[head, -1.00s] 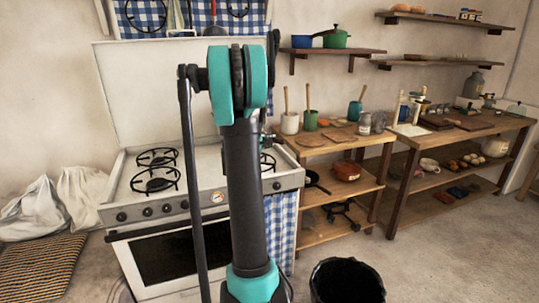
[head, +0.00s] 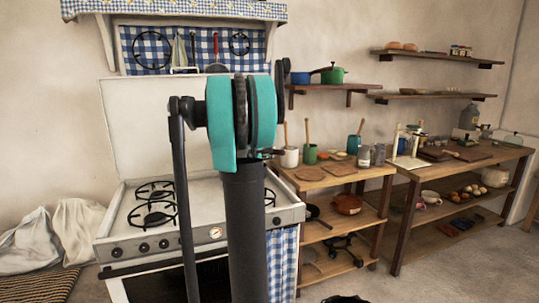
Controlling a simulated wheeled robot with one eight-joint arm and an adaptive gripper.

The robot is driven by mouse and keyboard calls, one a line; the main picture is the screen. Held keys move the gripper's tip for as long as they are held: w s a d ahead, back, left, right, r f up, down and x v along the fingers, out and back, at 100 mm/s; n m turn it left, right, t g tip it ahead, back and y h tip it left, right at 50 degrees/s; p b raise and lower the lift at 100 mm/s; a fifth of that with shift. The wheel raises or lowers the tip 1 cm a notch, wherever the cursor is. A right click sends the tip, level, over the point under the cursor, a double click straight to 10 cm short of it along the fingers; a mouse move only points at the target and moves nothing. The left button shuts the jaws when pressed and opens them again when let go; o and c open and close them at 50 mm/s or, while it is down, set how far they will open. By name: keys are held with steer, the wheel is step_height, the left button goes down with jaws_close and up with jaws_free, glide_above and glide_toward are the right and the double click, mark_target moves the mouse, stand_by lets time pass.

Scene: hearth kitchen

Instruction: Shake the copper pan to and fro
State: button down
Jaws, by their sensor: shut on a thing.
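My arm (head: 245,210) rises through the middle of the head view in front of the stove. Its large teal joint (head: 222,122) covers what lies behind it. My gripper does not show clearly; only dark parts of the arm stick out to the right of that joint. No copper pan can be made out in a gripper. A round copper-brown vessel (head: 347,204) sits on the middle shelf of the wooden table right of the stove; I cannot tell whether it is the copper pan.
The white stove (head: 118,240) has black burner grates (head: 152,215). A dark pan (head: 314,211) lies beside the copper-brown vessel. A wooden table (head: 335,178) holds crocks and boards. Wall shelves (head: 335,87) bear pots. White sacks (head: 30,247) lie at left. A dark bin's rim (head: 345,299) shows below.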

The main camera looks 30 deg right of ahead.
steer(key=shift+r, duration=0.1)
steer(key=shift+r, duration=1.4)
steer(key=w, duration=0.3)
steer(key=shift+w+f, duration=0.15)
steer(key=shift+w, duration=0.05)
steer(key=s, duration=0.3)
steer(key=shift+s, duration=0.2)
